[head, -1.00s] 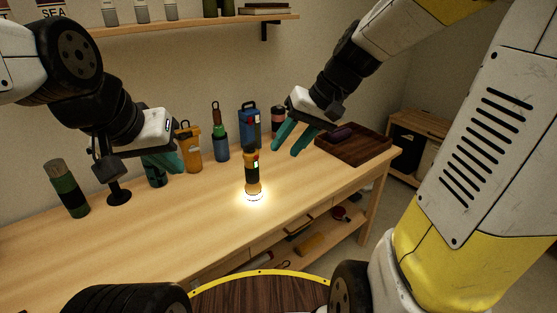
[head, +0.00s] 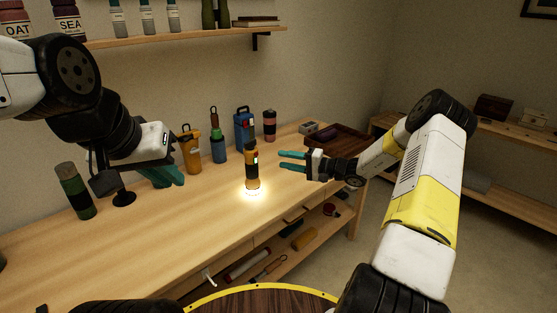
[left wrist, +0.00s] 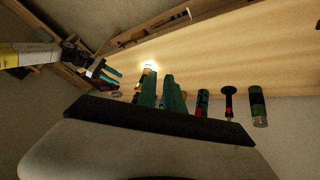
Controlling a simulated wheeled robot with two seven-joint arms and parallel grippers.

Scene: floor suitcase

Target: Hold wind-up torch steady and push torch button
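The wind-up torch (head: 252,172), yellow and black with a small green light on its side, stands upright on the wooden table (head: 200,235). Its lens end is down and lit, with a bright glow on the wood. My right gripper (head: 290,160) is open and empty, right of the torch and apart from it, fingers pointing left toward it. My left gripper (head: 172,176) is left of the torch, apart from it and empty; in the left wrist view its two teal fingers (left wrist: 160,92) show a gap. There the torch is mostly hidden behind the fingers. The button cannot be made out.
Behind the torch stand an orange bottle (head: 188,152), a blue-green bottle (head: 218,150), a blue lantern (head: 243,132) and a pink-and-black container (head: 269,125). A dark wooden tray (head: 350,145) lies at the right. A green cylinder (head: 75,192) stands at the left. The table's front is clear.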

